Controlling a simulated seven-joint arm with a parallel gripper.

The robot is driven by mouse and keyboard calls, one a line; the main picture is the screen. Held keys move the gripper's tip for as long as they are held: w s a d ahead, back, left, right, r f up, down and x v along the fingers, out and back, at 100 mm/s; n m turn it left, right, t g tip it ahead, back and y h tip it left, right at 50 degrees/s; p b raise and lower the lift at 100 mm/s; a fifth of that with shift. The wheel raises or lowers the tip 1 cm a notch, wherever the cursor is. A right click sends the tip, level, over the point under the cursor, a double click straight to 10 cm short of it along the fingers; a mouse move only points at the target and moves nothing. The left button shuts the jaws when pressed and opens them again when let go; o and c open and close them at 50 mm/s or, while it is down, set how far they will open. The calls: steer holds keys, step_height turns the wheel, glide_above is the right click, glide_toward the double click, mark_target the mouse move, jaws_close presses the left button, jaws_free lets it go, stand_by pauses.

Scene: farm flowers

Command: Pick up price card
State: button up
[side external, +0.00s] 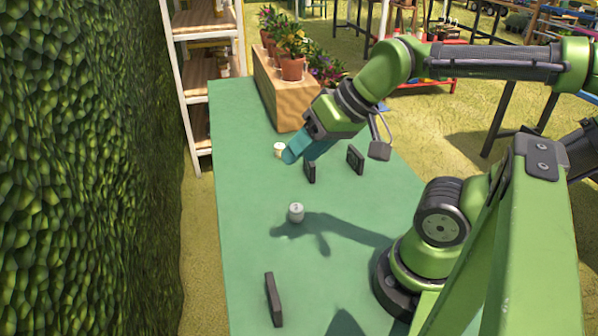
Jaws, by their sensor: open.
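Three small dark upright slabs that look like price cards stand on the green table (245,240). One dark card (310,172) is just below and right of the gripper's fingertips, a second dark card (355,159) is further right, and a third dark card (273,300) is near the front. Their faces are too small to read. My gripper (292,154) is open above the table's far half, its teal fingers pointing down and left. I cannot see anything held. The arm hides part of the area behind the fingers.
A small white jar (296,212) stands mid-table. A small cream object (279,150) is beside the fingertips. A wooden planter box (285,95) with potted flowers (293,50) stands at the far end. A hedge wall (80,170) and shelf (197,75) are left.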

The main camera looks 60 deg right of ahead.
steer(key=n+g+h, duration=0.2)
steer(key=n+g, duration=0.5)
steer(key=n, duration=2.5)
glide_toward(357, 152)
steer(key=f, duration=0.6)
steer(key=shift+w+a+f, duration=0.1)
steer(key=shift+a, duration=0.1)
steer(key=shift+d+f, duration=0.15)
steer(key=shift+f, duration=1.3)
steer(key=shift+d+f, duration=0.15)
steer(key=shift+f, duration=1.35)
steer(key=shift+w, duration=0.1)
jaws_close()
